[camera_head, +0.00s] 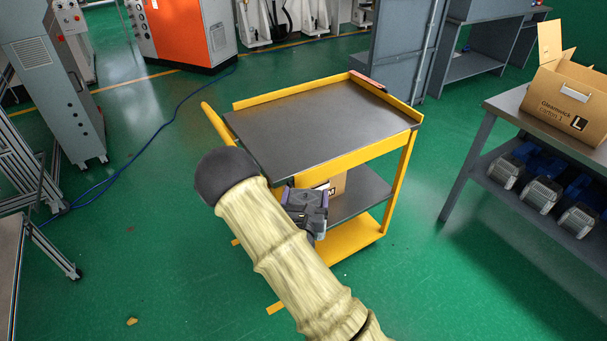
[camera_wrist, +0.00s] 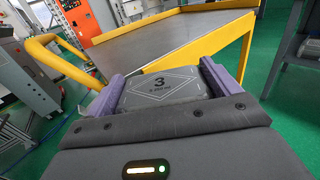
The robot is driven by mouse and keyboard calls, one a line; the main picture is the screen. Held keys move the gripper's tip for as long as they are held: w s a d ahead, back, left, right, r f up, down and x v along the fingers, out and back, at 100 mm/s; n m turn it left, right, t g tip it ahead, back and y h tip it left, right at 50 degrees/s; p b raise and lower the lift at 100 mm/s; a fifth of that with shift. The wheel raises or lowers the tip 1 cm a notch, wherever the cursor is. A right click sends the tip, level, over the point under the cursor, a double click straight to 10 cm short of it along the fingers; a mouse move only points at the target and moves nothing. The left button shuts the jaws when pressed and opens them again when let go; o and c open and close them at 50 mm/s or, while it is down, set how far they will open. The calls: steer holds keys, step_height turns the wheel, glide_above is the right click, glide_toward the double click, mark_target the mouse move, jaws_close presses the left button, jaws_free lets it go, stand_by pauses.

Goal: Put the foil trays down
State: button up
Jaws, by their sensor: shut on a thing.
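My gripper (camera_head: 306,200) is in front of the yellow cart (camera_head: 310,118), below the level of its top. In the wrist view its purple-padded fingers (camera_wrist: 168,85) stand on both sides of a dark grey, flat-faced block (camera_wrist: 165,88). The block's face has a 3 inside a diamond and small print below it. My gripper is shut on this block and holds it off the floor. I see no shiny foil; whether this block is the foil trays I cannot tell. My arm hides part of the cart's near side.
The cart's grey top is bare; a small red thing (camera_head: 368,82) lies at its far edge. A cardboard box (camera_head: 338,184) is on its middle shelf. A grey table (camera_head: 508,104) on the right bears an open carton (camera_head: 566,100). A blue cable (camera_head: 160,132) crosses the green floor.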

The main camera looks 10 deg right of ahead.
steer(key=shift+y, duration=0.3)
steer(key=f, duration=0.2)
steer(key=s+f, duration=0.1)
steer(key=shift+s+f, duration=0.15)
steer(key=shift+f, duration=0.25)
steer(key=shift+f+n, duration=0.2)
steer(key=shift+n, duration=0.1)
steer(key=shift+s+a+r, duration=0.1)
steer(key=shift+s, duration=0.05)
steer(key=shift+r, duration=0.15)
